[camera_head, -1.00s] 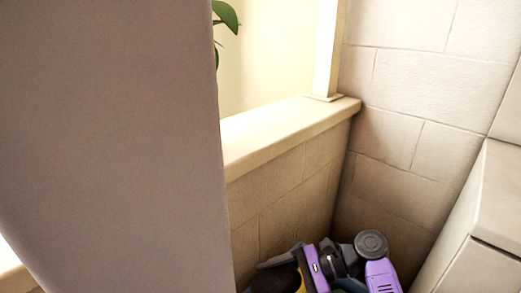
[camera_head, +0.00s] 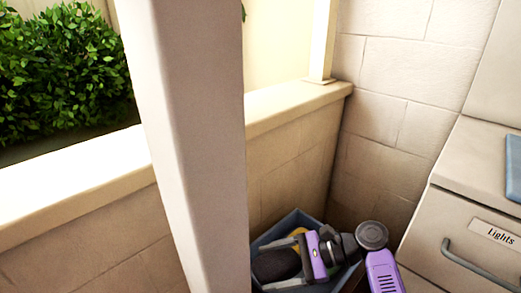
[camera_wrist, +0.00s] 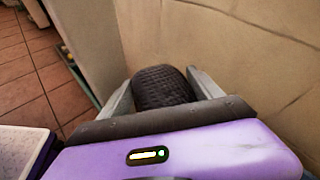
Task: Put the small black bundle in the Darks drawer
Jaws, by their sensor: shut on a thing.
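The small black bundle (camera_wrist: 163,88) is rounded, with a quilted surface, and sits between the two grey fingers of my gripper (camera_wrist: 160,83) in the wrist view. My gripper is shut on it. In the head view, the dark bundle (camera_head: 274,266) shows low in the middle, at the end of my purple and black gripper (camera_head: 268,263). A drawer front (camera_head: 455,232) labelled "Lights", with a grey bar handle (camera_head: 475,266), is shut at the right. No drawer labelled Darks shows.
A blue-grey bin (camera_head: 294,217) with something yellow (camera_head: 299,234) stands below my gripper. A pale post (camera_head: 193,150) rises at centre left before a low wall (camera_head: 85,240). A block wall (camera_head: 395,110) closes the corner. A blue item (camera_head: 513,168) lies on the cabinet top.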

